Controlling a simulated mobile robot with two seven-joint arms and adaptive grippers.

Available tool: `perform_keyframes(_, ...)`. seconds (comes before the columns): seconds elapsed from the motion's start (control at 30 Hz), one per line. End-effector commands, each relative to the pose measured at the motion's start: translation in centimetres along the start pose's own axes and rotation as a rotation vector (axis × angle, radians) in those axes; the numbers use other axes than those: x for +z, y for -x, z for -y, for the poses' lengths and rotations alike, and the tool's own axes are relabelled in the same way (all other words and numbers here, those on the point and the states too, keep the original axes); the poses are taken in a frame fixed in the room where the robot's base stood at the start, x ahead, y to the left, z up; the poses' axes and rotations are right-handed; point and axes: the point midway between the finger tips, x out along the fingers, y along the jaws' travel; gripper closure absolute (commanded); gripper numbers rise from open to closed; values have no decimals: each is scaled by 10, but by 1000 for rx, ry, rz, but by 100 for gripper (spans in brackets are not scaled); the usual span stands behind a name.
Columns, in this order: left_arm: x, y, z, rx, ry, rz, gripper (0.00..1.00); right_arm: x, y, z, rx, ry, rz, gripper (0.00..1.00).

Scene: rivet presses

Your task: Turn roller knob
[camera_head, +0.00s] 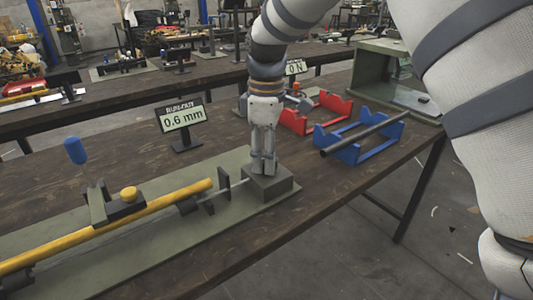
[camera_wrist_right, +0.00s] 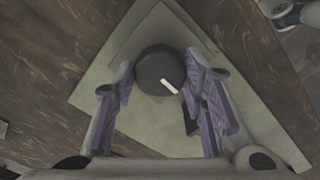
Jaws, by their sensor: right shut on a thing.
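My right gripper (camera_head: 263,165) points straight down over a dark grey block (camera_head: 281,186) at the right end of the green base plate. In the right wrist view the round dark roller knob (camera_wrist_right: 153,68), with a white line mark pointing toward the lower right, sits between the two fingers of the gripper, which are shut on it. In the head view the fingers hide the knob. A display (camera_head: 183,116) behind reads "RUNOUT 0.6 mm". A yellow roller (camera_head: 150,206) lies along the plate to the left of the block. My left gripper is not in view.
A blue-handled lever (camera_head: 76,151) stands behind the yellow roller. Blue (camera_head: 350,153) and red (camera_head: 295,124) cradles are right of the gripper; a dark bar (camera_head: 370,131) lies across the blue one. A second sign (camera_head: 295,68) is partly hidden. The table's front edge is near the block.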

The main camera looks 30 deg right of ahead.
Motion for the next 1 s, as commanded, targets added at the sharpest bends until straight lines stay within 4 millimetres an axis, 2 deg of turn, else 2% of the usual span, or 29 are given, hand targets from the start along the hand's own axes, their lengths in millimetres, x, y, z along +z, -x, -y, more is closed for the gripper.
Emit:
perform_keyframes(0.5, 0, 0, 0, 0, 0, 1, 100, 0, -2, 1, -4, -20, 3, 89)
perform_keyframes(0.53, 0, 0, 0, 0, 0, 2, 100, 0, -2, 1, -4, -20, 3, 59)
perform_keyframes(0.6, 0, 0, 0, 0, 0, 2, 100, 0, -2, 1, -4, -20, 3, 43)
perform_keyframes(0.63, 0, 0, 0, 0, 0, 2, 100, 0, -2, 1, -4, -20, 3, 41)
perform_keyframes(0.9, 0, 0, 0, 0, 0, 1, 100, 0, 0, 0, -1, -19, 1, 41)
perform_keyframes(1.0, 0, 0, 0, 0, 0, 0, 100, 0, 10, 0, 1, -19, -1, 41)
